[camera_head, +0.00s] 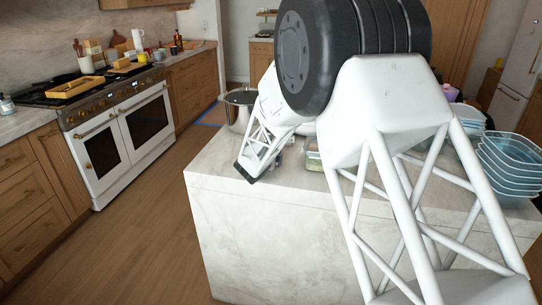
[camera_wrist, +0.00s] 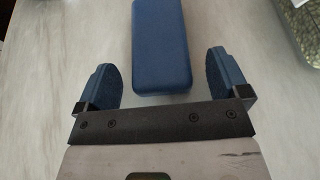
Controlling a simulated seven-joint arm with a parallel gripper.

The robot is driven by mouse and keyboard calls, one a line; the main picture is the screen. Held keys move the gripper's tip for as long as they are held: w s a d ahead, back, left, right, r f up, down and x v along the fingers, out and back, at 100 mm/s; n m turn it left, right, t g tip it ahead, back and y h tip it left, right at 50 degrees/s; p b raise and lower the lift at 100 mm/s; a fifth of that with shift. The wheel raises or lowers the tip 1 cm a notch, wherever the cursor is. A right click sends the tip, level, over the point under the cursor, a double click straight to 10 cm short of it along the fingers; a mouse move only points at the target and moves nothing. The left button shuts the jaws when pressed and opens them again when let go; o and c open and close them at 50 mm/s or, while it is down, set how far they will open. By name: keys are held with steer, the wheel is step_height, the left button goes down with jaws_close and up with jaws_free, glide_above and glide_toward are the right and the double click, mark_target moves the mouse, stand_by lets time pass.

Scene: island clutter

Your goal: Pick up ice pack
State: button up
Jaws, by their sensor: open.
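A blue block-shaped ice pack (camera_wrist: 160,45) lies flat on the pale marble counter in the wrist view, at the top middle. My gripper (camera_wrist: 163,78) is open, with its two blue-padded fingers apart. The near end of the ice pack lies between the fingertips, with a gap on each side, and neither finger touches it. In the head view the ice pack is hidden behind my arm, and my gripper's fingers are not clearly seen there.
In the head view, a steel pot (camera_head: 240,108) stands on the island's far left corner. Stacked glass bowls (camera_head: 508,165) stand at the right. A glass container (camera_wrist: 300,22) sits right of the ice pack in the wrist view. The marble island (camera_head: 235,180) is bare at its front left.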

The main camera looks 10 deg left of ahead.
steer(key=shift+w+f, duration=0.15)
steer(key=shift+w, duration=0.1)
stand_by(0.4)
steer(key=c, duration=1.1)
